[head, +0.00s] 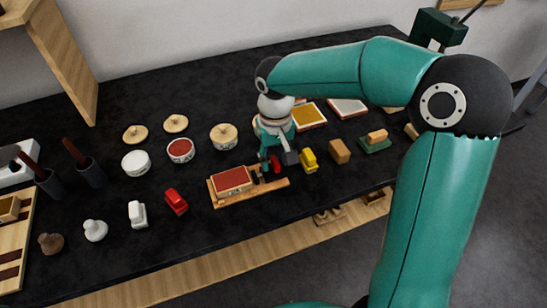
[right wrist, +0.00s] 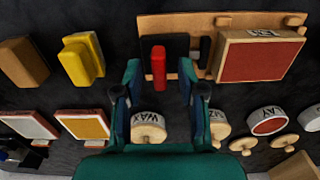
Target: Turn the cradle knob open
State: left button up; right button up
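The cradle, a wooden board (head: 270,189) with a raised box with a red top (head: 233,179), lies near the table's front edge. It also shows in the right wrist view (right wrist: 258,20). A red knob-like bar (right wrist: 158,67) stands at a black part of the cradle; in the head view it is partly hidden by my right gripper (head: 277,162). In the right wrist view my right gripper (right wrist: 160,80) is open, its fingers on either side of the red bar's near end. Gaps show on both sides and I see no contact. My left gripper is not in view.
A yellow block (head: 309,160) and a tan block (head: 340,151) stand right of the cradle, a red block (head: 176,201) to its left. Round pots, including a red-filled one (head: 180,150), stand behind. Bare black table (head: 110,264) lies at front left.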

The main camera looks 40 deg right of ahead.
aim_at(275, 160)
notch_tip(275, 160, up, 12)
dwell(0.7)
dwell(0.4)
